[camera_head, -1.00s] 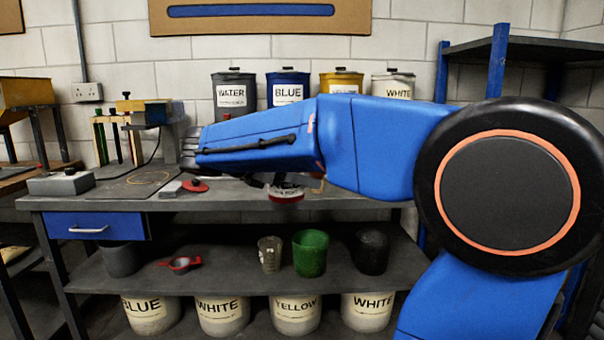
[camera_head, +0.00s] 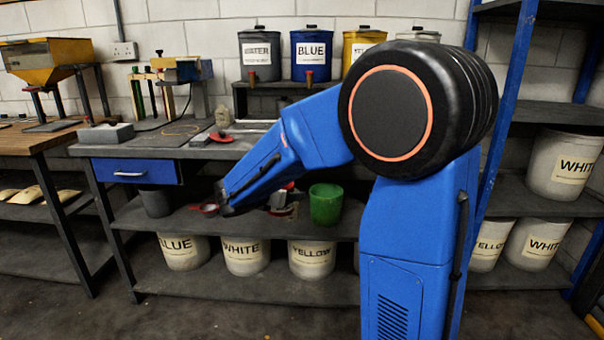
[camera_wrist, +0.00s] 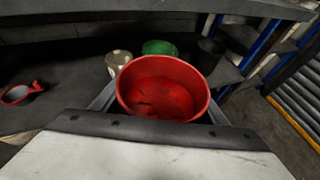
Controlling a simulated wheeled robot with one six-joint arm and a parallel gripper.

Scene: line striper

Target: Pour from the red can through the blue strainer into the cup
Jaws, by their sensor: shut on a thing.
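In the wrist view, a red can (camera_wrist: 163,88) is open at the top, with a red inside and a few dark marks. My gripper (camera_wrist: 160,108) is shut on it, with grey fingers at its sides. The can is roughly upright. In the head view my blue arm hides most of the gripper and can. A pale cup (camera_wrist: 118,62) stands on the lower shelf beyond the can, beside a green cup (camera_wrist: 160,47), which also shows in the head view (camera_head: 325,204). I see no blue strainer. A red strainer-like thing with a handle (camera_wrist: 20,93) lies on the shelf at left.
The bench top (camera_head: 235,148) is above the shelf (camera_head: 185,222). A grey pot (camera_head: 155,201) stands at the shelf's left, and a dark cup (camera_wrist: 210,52) at the right in the wrist view. Labelled buckets (camera_head: 245,256) stand below. The floor in front is clear.

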